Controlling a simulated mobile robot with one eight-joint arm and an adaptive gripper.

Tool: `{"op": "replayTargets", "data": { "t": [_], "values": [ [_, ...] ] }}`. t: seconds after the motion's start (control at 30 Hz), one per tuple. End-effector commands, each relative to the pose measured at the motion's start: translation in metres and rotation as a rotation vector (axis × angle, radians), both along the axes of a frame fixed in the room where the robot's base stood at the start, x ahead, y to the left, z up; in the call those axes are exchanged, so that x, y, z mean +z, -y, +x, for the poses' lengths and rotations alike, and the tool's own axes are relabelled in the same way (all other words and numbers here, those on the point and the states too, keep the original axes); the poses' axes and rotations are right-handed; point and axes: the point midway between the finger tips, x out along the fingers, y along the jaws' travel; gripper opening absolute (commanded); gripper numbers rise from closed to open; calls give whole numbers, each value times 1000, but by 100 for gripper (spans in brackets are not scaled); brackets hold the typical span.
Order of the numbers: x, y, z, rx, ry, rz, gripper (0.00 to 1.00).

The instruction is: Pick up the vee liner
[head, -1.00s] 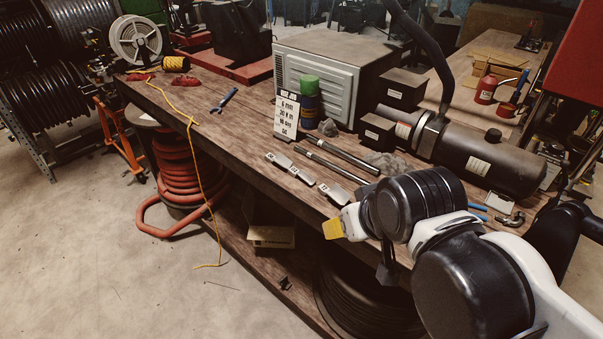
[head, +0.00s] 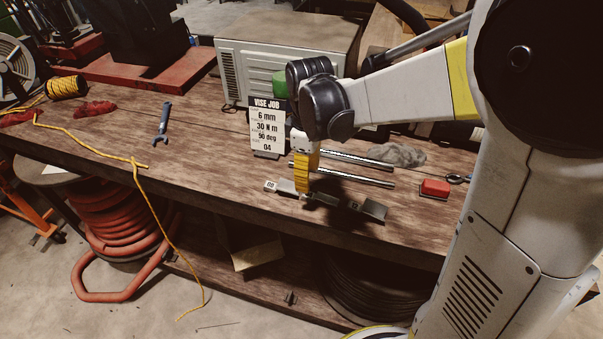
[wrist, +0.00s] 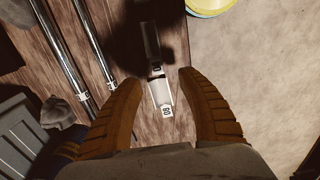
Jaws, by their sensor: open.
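A row of small metal liners lies along the table's front edge in the head view. One with an "08" label (head: 271,186) is at the left, and a longer dark piece (head: 350,205) lies to the right. I cannot tell which is the vee liner. My gripper (head: 303,190) points down over the row, its yellow fingers hiding part of it. In the wrist view my gripper (wrist: 159,82) is open, its fingers on either side of the "08" liner (wrist: 162,98). Another grey piece (wrist: 151,42) lies just beyond it. Whether the fingers touch the liner is unclear.
Two metal rods (head: 350,176) lie behind the liners. A "VISE JOB" sign (head: 267,127) stands behind to the left. The table between wrench and liners is clear.

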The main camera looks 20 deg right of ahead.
Motion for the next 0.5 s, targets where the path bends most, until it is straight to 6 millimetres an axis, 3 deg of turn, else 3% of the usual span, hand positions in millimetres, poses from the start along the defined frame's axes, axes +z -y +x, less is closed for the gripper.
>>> {"op": "replayTargets", "data": {
  "t": [0.1, 0.33, 0.5],
  "values": [
    [-21, 0, 1, -1, 1, 0, 47],
    [-36, 1, 1, -3, 1, 0, 47],
    [-62, 4, 4, -3, 2, 0, 47]
  ]
}}
